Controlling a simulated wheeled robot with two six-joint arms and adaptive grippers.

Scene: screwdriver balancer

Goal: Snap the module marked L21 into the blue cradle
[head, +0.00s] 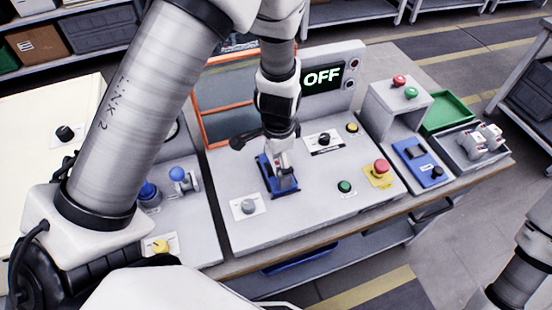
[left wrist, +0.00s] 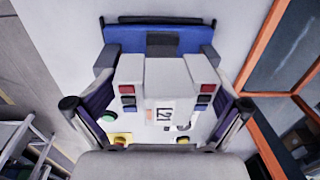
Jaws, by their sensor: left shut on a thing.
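The module marked L21 (left wrist: 165,88) is a pale grey block with dark and red terminals. My left gripper (head: 281,160) is shut on it, with one finger at each side in the left wrist view (left wrist: 158,110). The blue cradle (head: 265,172) is on the grey console top, directly under my left gripper in the head view. It also shows beyond the module in the left wrist view (left wrist: 185,38). The module is at the cradle; whether it is seated or just above cannot be told. My right gripper is out of view.
The console (head: 290,225) carries a green button (head: 345,187), a red emergency button (head: 381,167) and a black knob (head: 323,139) near the cradle. A display (head: 322,77) reads OFF. A grey tray (head: 462,158) with other modules and a green bin (head: 450,112) stand at the right.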

